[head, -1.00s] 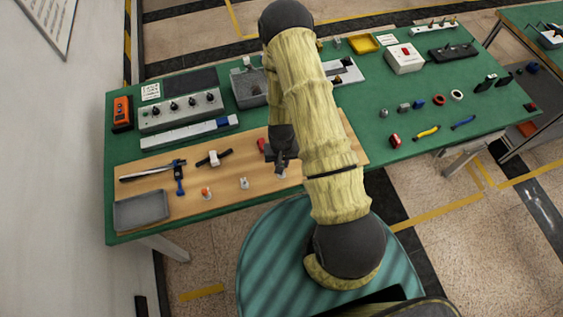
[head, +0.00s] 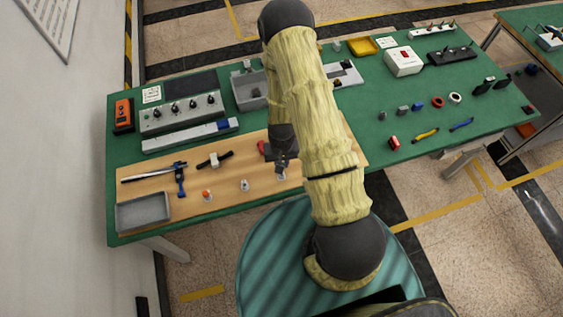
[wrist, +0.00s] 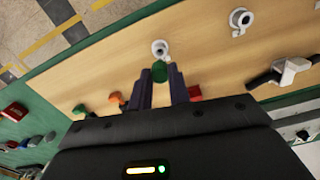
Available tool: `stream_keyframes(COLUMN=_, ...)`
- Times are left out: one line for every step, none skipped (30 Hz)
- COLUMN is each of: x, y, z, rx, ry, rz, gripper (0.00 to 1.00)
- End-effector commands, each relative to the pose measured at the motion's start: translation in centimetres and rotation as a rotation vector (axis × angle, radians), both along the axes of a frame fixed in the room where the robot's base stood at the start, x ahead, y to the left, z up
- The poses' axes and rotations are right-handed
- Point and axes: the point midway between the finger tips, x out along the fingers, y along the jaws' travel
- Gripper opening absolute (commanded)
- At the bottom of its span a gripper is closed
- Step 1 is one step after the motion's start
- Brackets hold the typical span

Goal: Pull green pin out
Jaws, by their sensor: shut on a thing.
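The green pin (wrist: 160,72) shows in the wrist view between the two fingers of my gripper (wrist: 162,88), which is shut on it. My gripper also shows in the head view (head: 283,166), low over the wooden board (head: 225,178). A white ring-shaped holder (wrist: 160,48) lies just beyond the green pin in the wrist view. I cannot tell whether the pin's lower end is still inside a holder. A second white holder (wrist: 239,20) stands to the right in the wrist view. In the head view a white holder with an orange top (head: 207,195) stands further left.
The board also carries a grey tray (head: 143,213), a blue-handled clamp (head: 180,178) and a white block with a black strap (head: 214,160). A red piece (wrist: 195,92) lies close to my right finger in the wrist view.

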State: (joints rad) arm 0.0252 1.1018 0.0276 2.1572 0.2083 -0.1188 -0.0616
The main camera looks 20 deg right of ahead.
Motion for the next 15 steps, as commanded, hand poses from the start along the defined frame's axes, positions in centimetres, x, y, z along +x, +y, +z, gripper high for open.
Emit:
stream_keyframes(x=0.0, y=0.0, z=0.4, rx=0.000, ry=0.000, rz=0.000, gripper=0.00)
stream_keyframes(x=0.0, y=0.0, z=0.6, rx=0.000, ry=0.000, rz=0.000, gripper=0.00)
stream_keyframes(x=0.0, y=0.0, z=0.8, rx=0.000, ry=0.000, rz=0.000, gripper=0.00)
stream_keyframes(x=0.0, y=0.0, z=0.9, rx=0.000, ry=-0.001, rz=0.000, gripper=0.00)
stream_keyframes(x=0.0, y=0.0, z=1.1, rx=0.000, ry=-0.001, rz=0.000, gripper=0.00)
stream_keyframes(x=0.0, y=0.0, z=1.3, rx=0.000, ry=-0.001, rz=0.000, gripper=0.00)
stream_keyframes(x=0.0, y=0.0, z=1.4, rx=0.000, ry=-0.001, rz=0.000, gripper=0.00)
stream_keyframes(x=0.1, y=0.0, z=1.5, rx=0.000, ry=-0.001, rz=0.000, gripper=0.00)
stream_keyframes(x=0.1, y=0.0, z=1.6, rx=0.000, ry=-0.001, rz=0.000, gripper=0.00)
stream_keyframes(x=0.1, y=0.0, z=1.6, rx=0.000, ry=-0.001, rz=0.000, gripper=0.00)
stream_keyframes(x=0.0, y=0.0, z=1.6, rx=0.000, ry=-0.001, rz=0.000, gripper=0.00)
stream_keyframes(x=0.0, y=0.0, z=1.6, rx=0.000, ry=-0.001, rz=0.000, gripper=0.00)
stream_keyframes(x=0.0, y=0.0, z=1.6, rx=0.000, ry=-0.001, rz=0.000, gripper=0.00)
stream_keyframes(x=0.0, y=0.0, z=1.6, rx=0.000, ry=-0.001, rz=0.000, gripper=0.00)
stream_keyframes(x=0.0, y=0.0, z=1.6, rx=0.000, ry=-0.001, rz=0.000, gripper=0.00)
